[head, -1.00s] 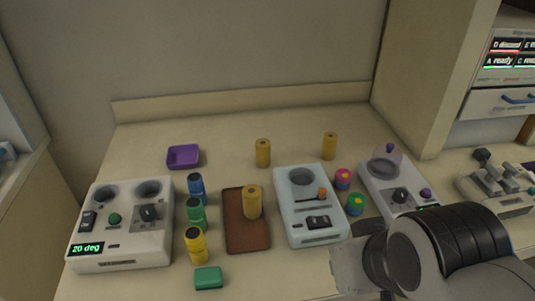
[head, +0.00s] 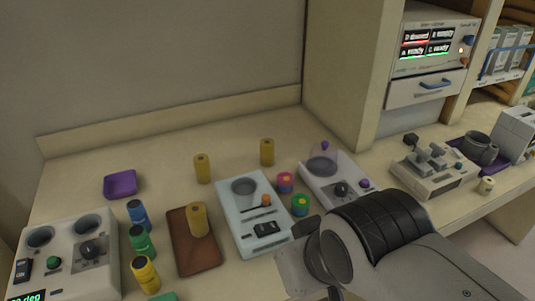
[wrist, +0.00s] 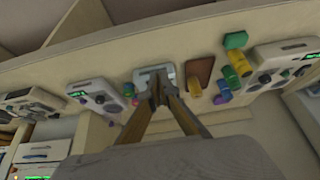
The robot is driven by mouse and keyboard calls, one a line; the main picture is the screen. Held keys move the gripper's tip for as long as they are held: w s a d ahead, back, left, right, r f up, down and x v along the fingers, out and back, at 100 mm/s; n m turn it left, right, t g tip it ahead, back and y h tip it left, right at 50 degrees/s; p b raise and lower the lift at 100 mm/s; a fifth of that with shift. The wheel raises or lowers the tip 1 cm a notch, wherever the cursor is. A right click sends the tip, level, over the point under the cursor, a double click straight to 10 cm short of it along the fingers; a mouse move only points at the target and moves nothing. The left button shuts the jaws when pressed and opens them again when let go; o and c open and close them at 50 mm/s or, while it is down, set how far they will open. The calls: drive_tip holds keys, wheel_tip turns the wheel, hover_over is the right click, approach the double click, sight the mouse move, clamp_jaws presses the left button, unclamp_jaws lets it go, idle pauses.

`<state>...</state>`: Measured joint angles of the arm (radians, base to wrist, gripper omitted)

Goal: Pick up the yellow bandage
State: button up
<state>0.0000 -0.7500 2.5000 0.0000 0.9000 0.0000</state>
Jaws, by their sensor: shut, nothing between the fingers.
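Three mustard-yellow rolls look like bandages. One (head: 198,220) stands on the brown mat (head: 195,262), and two stand behind, one at left (head: 202,169) and one at right (head: 267,152). A brighter yellow, dark-topped cylinder (head: 145,274) stands left of the mat. My gripper (wrist: 157,80) is shut and empty in the wrist view, its fingers meeting in front of the pale device. In that view a yellow roll (wrist: 194,88) is right of the fingertips, apart from them. In the head view my wrist is right of the mat and the fingertips are unclear.
A pale device (head: 259,236) stands right of the mat, with pink and green rolls (head: 300,205) beside it. Blue (head: 138,215) and green (head: 142,243) cylinders line the mat's left. A purple tray (head: 120,184) lies at the back left. The back middle has free room.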

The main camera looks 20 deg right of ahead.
drive_tip(key=o, duration=1.3)
drive_tip(key=n+y, duration=0.7)
drive_tip(key=n, duration=0.3)
approach(199, 212)
drive_tip(key=x, duration=0.4)
drive_tip(key=shift+s+a, duration=0.1)
drive_tip(key=shift+s, duration=0.05)
drive_tip(key=shift+f, duration=0.1)
drive_tip(key=shift+x, duration=1.25)
